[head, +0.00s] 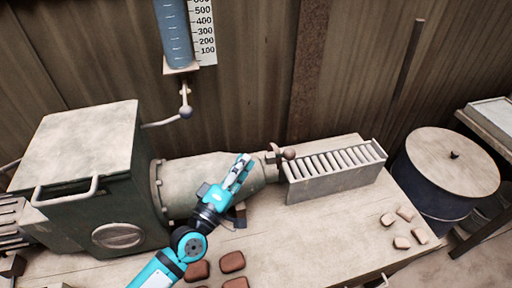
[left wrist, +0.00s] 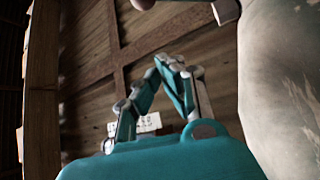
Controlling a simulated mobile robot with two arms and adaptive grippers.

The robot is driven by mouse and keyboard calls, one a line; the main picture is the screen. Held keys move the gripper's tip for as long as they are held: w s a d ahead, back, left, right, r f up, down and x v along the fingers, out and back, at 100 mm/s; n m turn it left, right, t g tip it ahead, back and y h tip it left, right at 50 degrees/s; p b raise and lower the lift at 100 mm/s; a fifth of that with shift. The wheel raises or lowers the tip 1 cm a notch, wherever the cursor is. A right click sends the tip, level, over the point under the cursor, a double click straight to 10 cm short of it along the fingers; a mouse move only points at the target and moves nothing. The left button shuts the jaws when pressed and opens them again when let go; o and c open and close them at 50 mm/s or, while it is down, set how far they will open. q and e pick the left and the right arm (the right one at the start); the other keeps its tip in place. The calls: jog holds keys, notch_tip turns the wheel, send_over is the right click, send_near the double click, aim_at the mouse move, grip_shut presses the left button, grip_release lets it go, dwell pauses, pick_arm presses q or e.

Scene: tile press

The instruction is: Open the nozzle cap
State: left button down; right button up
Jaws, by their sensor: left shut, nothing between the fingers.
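The press has a pale cylindrical barrel (head: 190,175) running right from a dark box-shaped body (head: 95,215). At the barrel's right end is the nozzle with its cap (head: 271,158) and a brown round knob (head: 289,152). Whether the cap is shut cannot be made out. My left gripper (head: 243,160) is shut and empty, in front of the barrel and just left of the cap in the picture. The left wrist view shows its fingers (left wrist: 168,62) together, with a round knob (left wrist: 143,4) at the top edge and the pale barrel (left wrist: 285,70) at the right.
A ribbed tile rack (head: 335,175) stands right of the nozzle. Brown pieces (head: 232,261) lie at the table's front, and several small tiles (head: 402,242) lie at the right. A lidded drum (head: 450,165) stands beyond the table. A water gauge (head: 175,35) hangs above.

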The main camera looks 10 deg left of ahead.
pick_arm(q)
jog(key=w+d+r+p, duration=0.1)
jog(key=w+d+p, duration=0.2)
jog(key=w+d, duration=0.2)
jog(key=shift+w+d, duration=0.2)
jog(key=shift+d, duration=0.6)
pick_arm(e)
jog(key=r, duration=0.1)
jog(key=s+r, duration=0.1)
jog(key=r, duration=0.1)
jog(key=shift+d+r, duration=0.15)
jog(key=shift+d, duration=0.05)
jog(key=shift+a, duration=0.1)
